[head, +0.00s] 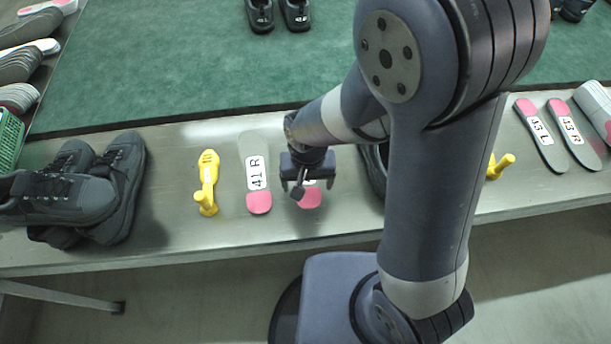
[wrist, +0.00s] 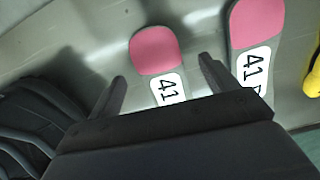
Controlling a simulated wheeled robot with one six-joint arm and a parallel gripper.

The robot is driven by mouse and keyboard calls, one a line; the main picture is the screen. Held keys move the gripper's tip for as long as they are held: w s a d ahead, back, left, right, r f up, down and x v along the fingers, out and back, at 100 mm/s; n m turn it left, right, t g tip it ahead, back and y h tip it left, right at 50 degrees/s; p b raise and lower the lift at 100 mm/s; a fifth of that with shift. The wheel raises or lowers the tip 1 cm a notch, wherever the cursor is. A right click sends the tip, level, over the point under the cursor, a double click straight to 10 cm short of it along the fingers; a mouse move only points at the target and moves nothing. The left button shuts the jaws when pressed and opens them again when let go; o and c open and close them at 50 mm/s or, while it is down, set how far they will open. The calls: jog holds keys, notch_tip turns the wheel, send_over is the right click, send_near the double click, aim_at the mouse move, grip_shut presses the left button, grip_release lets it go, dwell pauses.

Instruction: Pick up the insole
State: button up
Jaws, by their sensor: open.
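Two grey insoles with pink heels and white labels lie side by side on the metal bench. The left one in the head view, labelled "41 R" (head: 258,174), is fully visible; in the wrist view it is at the right (wrist: 256,55). The other insole (head: 310,198) is mostly hidden under my gripper; the wrist view shows its pink heel (wrist: 156,50) and part of a "41" label. My gripper (head: 306,188) is above this second insole, open and empty. In the wrist view its fingers (wrist: 162,90) stand on either side of that insole's label, apart from it.
A yellow tool (head: 207,182) lies left of the insoles, and another (head: 499,166) at the right. Dark shoes (head: 80,190) stand at the bench's left. A dark shoe (head: 375,170) is partly hidden behind my arm. More insoles (head: 540,133) lie at the right. A green mat (head: 180,60) is beyond.

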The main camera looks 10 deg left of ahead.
jog(key=shift+w+d+f, duration=0.1)
jog(key=shift+w+f, duration=0.05)
jog(key=shift+f, duration=1.15)
jog(key=c, duration=1.1)
